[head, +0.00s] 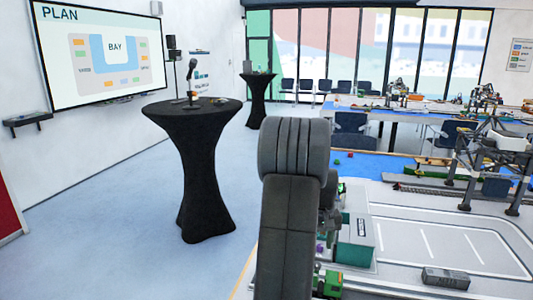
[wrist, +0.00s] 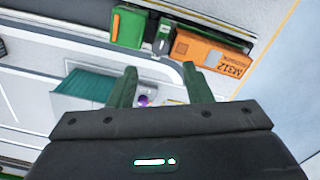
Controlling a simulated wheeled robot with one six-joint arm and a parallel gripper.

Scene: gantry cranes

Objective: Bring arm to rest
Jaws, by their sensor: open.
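My gripper (wrist: 162,88) shows in the wrist view with its two green fingers apart and nothing between them. It hangs above the model table, and beyond the fingertips lie a teal-roofed block (wrist: 85,82) and a small purple thing (wrist: 144,100). In the head view my dark arm rises in the middle of the picture, bent at the top. It hides the gripper there and part of the table behind it.
The model table (head: 440,235) with a gantry crane (head: 495,160) fills the right. An orange container (wrist: 210,50) and a green one (wrist: 128,27) lie near its edge. A black-draped standing table (head: 195,165) is at left, with clear floor (head: 110,220) around it.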

